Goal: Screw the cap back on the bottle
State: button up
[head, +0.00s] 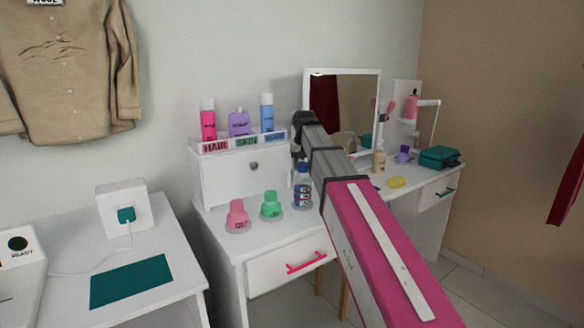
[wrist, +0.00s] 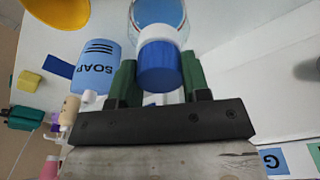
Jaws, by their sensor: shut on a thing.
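The bottle (head: 303,190), bluish with a dark label, stands on the white dressing table, right of a green bottle. In the wrist view its clear blue body (wrist: 158,12) shows at the top edge. The blue cap (wrist: 158,75) is between the two dark green fingers of my gripper (wrist: 157,88), which is shut on it. A white ring lies between cap and bottle body. I cannot tell whether the cap is threaded on the neck. In the head view my gripper (head: 298,150) points down just above the bottle, its fingers partly hidden.
Pink (head: 237,216) and green (head: 271,206) bottles stand left of the bottle. A white drawer box (head: 226,178) is behind. A blue SOAP container (wrist: 92,68) is close beside my fingers. A mirror (head: 343,73) and a yellow block (head: 396,182) are to the right.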

jog(key=m, duration=0.8)
jog(key=shift+m+h, duration=0.3)
jog(key=shift+h, duration=0.1)
jog(key=m, duration=0.4)
jog(key=shift+g, duration=0.4)
jog(key=m, duration=0.4)
jog(key=shift+m+h, duration=0.3)
jog(key=o, duration=1.1)
jog(key=shift+c, duration=0.6)
